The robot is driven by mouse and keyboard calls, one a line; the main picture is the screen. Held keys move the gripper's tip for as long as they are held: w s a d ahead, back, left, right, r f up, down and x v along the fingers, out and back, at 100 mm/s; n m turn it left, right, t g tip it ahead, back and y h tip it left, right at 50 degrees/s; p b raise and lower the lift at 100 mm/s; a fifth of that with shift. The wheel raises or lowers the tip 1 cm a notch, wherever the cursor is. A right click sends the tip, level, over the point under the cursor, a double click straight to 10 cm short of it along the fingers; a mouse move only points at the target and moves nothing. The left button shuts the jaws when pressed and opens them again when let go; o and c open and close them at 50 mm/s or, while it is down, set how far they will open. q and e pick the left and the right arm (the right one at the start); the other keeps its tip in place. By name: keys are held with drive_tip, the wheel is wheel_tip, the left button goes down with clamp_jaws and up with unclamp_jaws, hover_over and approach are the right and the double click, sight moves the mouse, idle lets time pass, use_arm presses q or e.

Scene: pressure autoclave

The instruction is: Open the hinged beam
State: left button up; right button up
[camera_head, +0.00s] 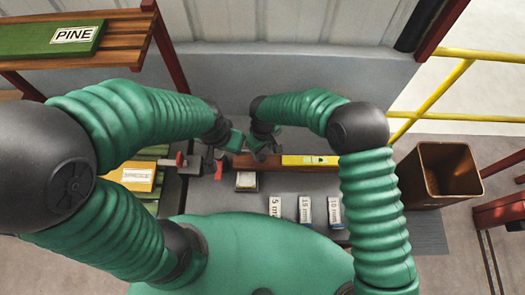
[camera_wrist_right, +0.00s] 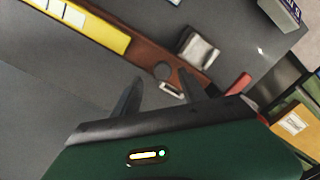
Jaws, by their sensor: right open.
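The hinged beam is a long reddish-brown bar (camera_head: 322,167) with a yellow marked strip, lying across the grey table in the head view. In the right wrist view the beam (camera_wrist_right: 142,54) runs from upper left to centre, with a round dark spot and a small metal loop (camera_wrist_right: 172,91) near its end. My right gripper (camera_head: 262,154) is above the beam's left part. In the wrist view its dark fingers (camera_wrist_right: 160,76) are apart, with the loop between them and nothing visibly gripped. My left gripper (camera_head: 224,146) is close beside it, at the beam's left end; its fingers are unclear.
A small metal block (camera_head: 246,181) sits in front of the beam. Labelled blocks (camera_head: 305,209) stand on the table. Red handles (camera_head: 218,169) are at the left.

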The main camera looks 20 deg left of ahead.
sight(263, 157)
drive_tip(key=shift+s+d+f, duration=0.1)
drive_tip(key=shift+f, duration=0.55)
drive_tip(key=shift+s+d+f, duration=0.1)
drive_tip(key=shift+f, duration=0.5)
drive_tip(key=shift+s+a+f, duration=0.1)
drive_tip(key=shift+s+f, duration=0.05)
drive_tip(key=shift+f, duration=0.15)
drive_tip(key=shift+a+f, duration=0.1)
drive_tip(key=shift+a, duration=0.2)
drive_tip(key=c, duration=0.5)
clamp_jaws()
drive_tip(key=shift+d, duration=0.2)
